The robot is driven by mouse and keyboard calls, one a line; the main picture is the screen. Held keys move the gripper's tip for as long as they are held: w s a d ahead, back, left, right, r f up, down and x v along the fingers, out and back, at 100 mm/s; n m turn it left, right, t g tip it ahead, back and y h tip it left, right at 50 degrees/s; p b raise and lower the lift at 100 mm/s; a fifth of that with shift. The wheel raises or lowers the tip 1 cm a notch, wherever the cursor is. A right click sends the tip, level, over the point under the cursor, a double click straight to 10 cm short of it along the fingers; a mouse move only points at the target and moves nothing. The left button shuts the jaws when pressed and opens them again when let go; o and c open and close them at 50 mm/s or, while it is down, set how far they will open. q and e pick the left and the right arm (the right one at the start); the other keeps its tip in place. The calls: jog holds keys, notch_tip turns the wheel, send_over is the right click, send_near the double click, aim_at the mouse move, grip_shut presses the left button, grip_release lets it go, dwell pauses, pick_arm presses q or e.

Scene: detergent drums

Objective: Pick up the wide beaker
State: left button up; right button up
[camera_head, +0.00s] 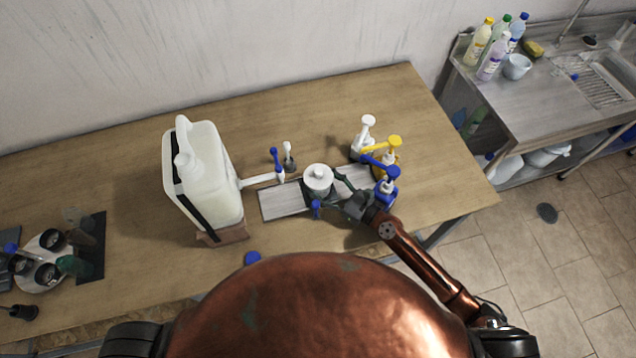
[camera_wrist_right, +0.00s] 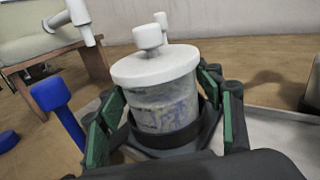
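The beaker (camera_head: 318,181) is a wide, clear vessel with a white lid and knob. It stands upright above the pale tray (camera_head: 285,202) in the head view. In the right wrist view the beaker (camera_wrist_right: 162,105) fills the middle, with a dark ring around its lower part. My right gripper (camera_head: 340,192) reaches it from the right. Its green finger pads (camera_wrist_right: 165,105) stand on both sides of the beaker, very close to its wall. Whether the pads press on it cannot be made out. My left gripper is not in view.
A large white canister (camera_head: 205,175) stands on a wooden stand at left. A blue-topped post (camera_wrist_right: 62,115) stands left of the beaker. Bare table lies at the back.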

aim_at(320, 172)
jog(key=c, duration=0.9)
jog(key=shift+o, duration=0.2)
jog(key=shift+r, duration=0.1)
notch_tip(320, 172, up, 10)
jog(key=p, duration=0.7)
